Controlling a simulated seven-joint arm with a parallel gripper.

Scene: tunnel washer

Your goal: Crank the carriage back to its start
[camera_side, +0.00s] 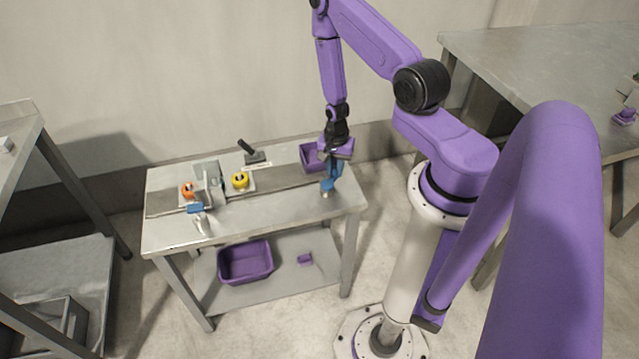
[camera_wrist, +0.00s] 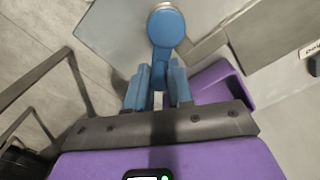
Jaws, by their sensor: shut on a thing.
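The blue crank (camera_wrist: 166,28) with its round hub shows at the top middle of the wrist view, its arm running down between my fingers. My gripper (camera_wrist: 158,82) is shut around the lower end of this crank, where the handle is partly hidden by the blue fingers. In the side view, my gripper (camera_side: 328,182) points down at the right end of the worktable. The carriage (camera_side: 210,188) appears to be the grey block on the left half of the table's rail, with a blue part at its front.
A purple bin (camera_side: 312,158) is behind my gripper. Another purple bin (camera_side: 245,263) sits on the lower shelf.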

